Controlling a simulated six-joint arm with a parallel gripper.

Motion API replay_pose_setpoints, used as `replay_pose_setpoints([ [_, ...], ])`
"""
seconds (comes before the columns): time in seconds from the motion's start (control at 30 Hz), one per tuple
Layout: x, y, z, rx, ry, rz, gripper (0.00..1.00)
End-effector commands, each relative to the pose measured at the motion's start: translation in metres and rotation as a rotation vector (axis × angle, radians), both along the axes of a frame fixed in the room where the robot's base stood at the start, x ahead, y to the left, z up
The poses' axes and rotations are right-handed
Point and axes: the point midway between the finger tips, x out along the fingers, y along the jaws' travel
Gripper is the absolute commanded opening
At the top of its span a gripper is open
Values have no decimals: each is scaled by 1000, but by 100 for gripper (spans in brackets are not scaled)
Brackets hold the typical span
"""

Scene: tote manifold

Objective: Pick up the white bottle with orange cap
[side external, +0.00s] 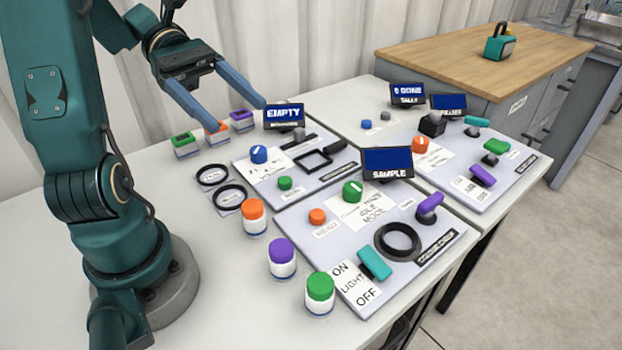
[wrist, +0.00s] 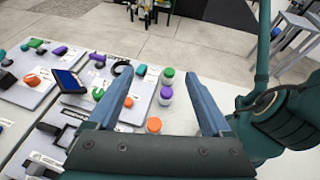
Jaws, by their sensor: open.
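The white bottle with orange cap (side external: 254,217) stands upright on the white table, at the left edge of the near control panel. In the wrist view its orange cap (wrist: 154,125) shows between my fingers, nearer the palm than the tips, with its body mostly hidden. My gripper (side external: 222,118) is open and empty, raised above the back of the table, well apart from the bottle. It also shows in the wrist view (wrist: 163,92) with its two blue fingers spread wide.
A purple-capped bottle (side external: 282,258) and a green-capped bottle (side external: 320,293) stand in a row with it. Two black rings (side external: 221,185) lie behind. Small coloured containers (side external: 215,131) stand near my fingers. The near panel (side external: 300,232) carries knobs and a SAMPLE screen (side external: 387,163). Table left of the bottles is clear.

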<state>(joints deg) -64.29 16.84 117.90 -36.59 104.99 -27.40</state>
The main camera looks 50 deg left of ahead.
Motion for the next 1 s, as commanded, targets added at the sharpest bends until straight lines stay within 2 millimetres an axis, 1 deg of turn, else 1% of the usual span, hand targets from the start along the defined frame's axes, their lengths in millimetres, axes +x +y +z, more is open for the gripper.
replay_pose_setpoints([
  [0.03,-1,-3,-18,-4,7,-9,83],
  [0.1,-1,-3,-37,-2,7,-12,83],
  [0.27,-1,-4,-79,3,6,-15,83],
  [0.4,-2,-4,-115,4,6,-17,83],
  [0.53,-2,-4,-146,6,3,-18,83],
  [0.63,-1,-3,-161,11,0,-17,83],
  [0.77,-1,-6,-170,13,-1,-20,83],
  [0.87,1,-15,-174,11,-1,-21,83],
  [1.0,4,-32,-180,12,0,-24,83],
])
